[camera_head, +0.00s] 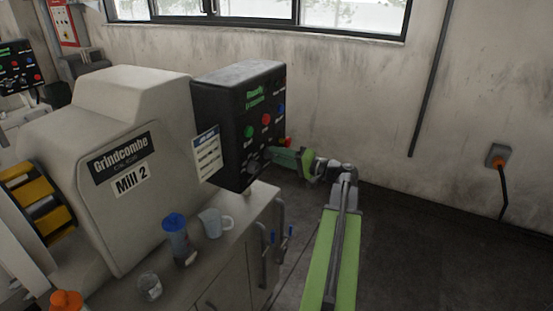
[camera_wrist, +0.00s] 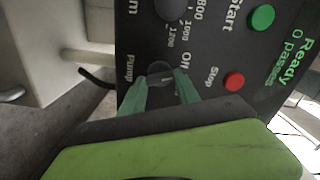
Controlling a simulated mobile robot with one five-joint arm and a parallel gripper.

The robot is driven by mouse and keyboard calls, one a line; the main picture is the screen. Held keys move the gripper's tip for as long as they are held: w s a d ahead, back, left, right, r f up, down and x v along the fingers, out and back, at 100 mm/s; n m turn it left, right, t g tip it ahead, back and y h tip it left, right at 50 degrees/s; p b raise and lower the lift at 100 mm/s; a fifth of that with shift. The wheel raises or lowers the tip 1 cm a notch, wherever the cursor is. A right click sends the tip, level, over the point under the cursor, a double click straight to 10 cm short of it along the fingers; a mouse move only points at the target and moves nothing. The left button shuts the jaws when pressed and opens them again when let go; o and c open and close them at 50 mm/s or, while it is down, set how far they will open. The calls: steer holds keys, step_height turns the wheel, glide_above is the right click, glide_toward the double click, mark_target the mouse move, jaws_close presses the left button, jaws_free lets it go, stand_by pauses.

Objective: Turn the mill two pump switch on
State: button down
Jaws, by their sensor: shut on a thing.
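The dark pump switch knob (camera_wrist: 160,71) sits on the black control panel (camera_head: 226,110) at the side of the machine labelled Mill 2 (camera_head: 130,165).
A green start button (camera_wrist: 262,17) and red stop button (camera_wrist: 234,81) are near the knob, with a speed dial (camera_wrist: 171,8) beside it. A blue-lidded bottle (camera_head: 176,238) and a jug (camera_head: 211,223) stand on the bench below. The floor at right is clear.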

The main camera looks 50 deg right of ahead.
steer(key=shift+s+d+f+m, duration=0.1)
steer(key=shift+d+m, duration=0.05)
steer(key=shift+m, duration=2.4)
steer(key=shift+d+m, duration=0.1)
steer(key=shift+m, duration=2.45)
steer(key=c, duration=0.9)
jaws_free()
steer(key=shift+s+f, duration=0.1)
steer(key=shift+a, duration=0.1)
steer(key=v, duration=1.7)
steer(key=shift+s, duration=0.2)
